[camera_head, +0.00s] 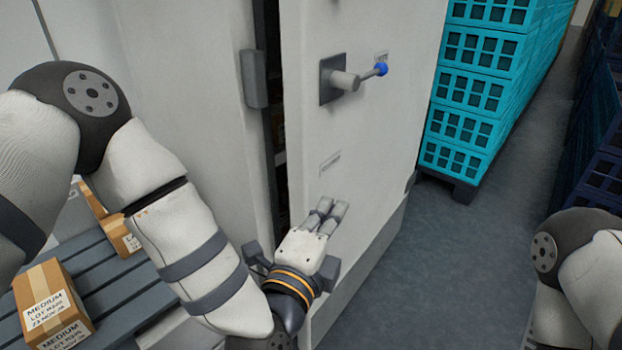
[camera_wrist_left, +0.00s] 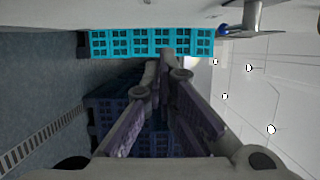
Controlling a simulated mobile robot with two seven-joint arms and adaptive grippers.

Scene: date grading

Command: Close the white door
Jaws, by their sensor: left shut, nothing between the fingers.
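The white door (camera_head: 400,100) stands ajar in the head view, with a dark gap (camera_head: 272,150) between its left edge and the white cabinet front (camera_head: 190,60). A grey lever handle (camera_head: 345,80) with a blue knob sits on the upper part of the door. The handle also shows at the top of the left wrist view (camera_wrist_left: 240,28). My left gripper (camera_head: 336,212) is shut and empty, in front of the lower part of the door, below a small label. Whether its fingertips touch the door cannot be told. My right gripper is out of view.
Turquoise crates (camera_head: 470,90) are stacked right of the door on a dark pallet. Dark blue crates (camera_head: 598,165) stand at the far right. The floor (camera_head: 450,270) between is clear. Boxes (camera_head: 48,300) lie on a grey slatted surface (camera_head: 115,285) at lower left.

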